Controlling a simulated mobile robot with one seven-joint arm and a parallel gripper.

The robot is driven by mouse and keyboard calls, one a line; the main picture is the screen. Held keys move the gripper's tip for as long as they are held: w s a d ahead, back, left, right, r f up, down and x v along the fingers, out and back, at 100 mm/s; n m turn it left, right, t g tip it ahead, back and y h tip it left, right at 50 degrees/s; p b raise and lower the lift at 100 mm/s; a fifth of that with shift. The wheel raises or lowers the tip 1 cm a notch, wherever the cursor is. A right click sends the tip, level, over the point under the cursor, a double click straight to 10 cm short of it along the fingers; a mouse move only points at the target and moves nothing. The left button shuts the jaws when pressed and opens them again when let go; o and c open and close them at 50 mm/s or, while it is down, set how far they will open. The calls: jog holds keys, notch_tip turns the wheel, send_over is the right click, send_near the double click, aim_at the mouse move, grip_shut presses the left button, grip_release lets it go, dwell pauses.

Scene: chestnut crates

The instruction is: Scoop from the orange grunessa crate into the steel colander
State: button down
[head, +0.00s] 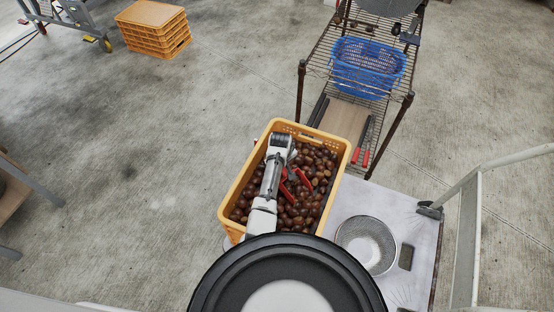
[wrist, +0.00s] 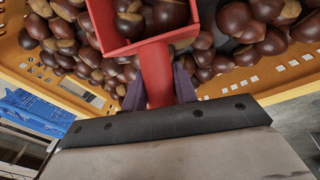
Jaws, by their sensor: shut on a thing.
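The orange crate (head: 232,190) is filled with brown chestnuts (head: 298,215) and stands in the middle of the head view. My gripper (head: 285,176) is inside the crate outline, over the chestnuts. It is shut on the handle of a red scoop (head: 302,179). In the wrist view the red scoop (wrist: 156,72) runs straight out between my fingers (wrist: 160,92), and several chestnuts lie in its pan. The steel colander (head: 367,244) stands to the right of the crate's near end and looks empty. My arm hides part of the crate's left side.
The colander is on a pale metal top (head: 414,215) beside a small dark panel (head: 406,256). A wire rack (head: 313,68) behind the crate holds a blue basket (head: 368,68) and red-handled tools (head: 362,157). A white rail (head: 466,240) rises at the right. Stacked orange crates (head: 153,30) stand far left.

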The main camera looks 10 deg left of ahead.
jog(key=s+d+f, duration=0.1)
jog(key=s+d+g+h, duration=0.1)
jog(key=shift+s+d+f, duration=0.1)
jog(key=shift+d+f, duration=0.25)
jog(key=shift+w+a+r+g+h+p, duration=0.15)
jog(key=shift+w+a+r+h+p, duration=0.1)
jog(key=shift+r, duration=0.3)
jog(key=shift+w+a+r+g+h+p, duration=0.15)
jog(key=shift+w+a+r+h, duration=0.1)
jog(key=shift+r, duration=0.25)
jog(key=w+a+r, duration=0.1)
jog(key=r, duration=0.1)
jog(key=w+a+r+g+h+b, duration=0.1)
jog(key=r, duration=0.1)
jog(key=w+a+r+g+h+b, duration=0.1)
jog(key=r, duration=0.1)
jog(key=shift+a, duration=0.35)
jog(key=shift+w+a+r+h+b, duration=0.2)
jog(key=shift+w+a+r+b, duration=0.1)
jog(key=shift+a+r+b, duration=0.15)
jog(key=shift+w+a+r+h+b, duration=0.2)
jog(key=shift+w+a+r+b, duration=0.1)
jog(key=shift+r, duration=0.2)
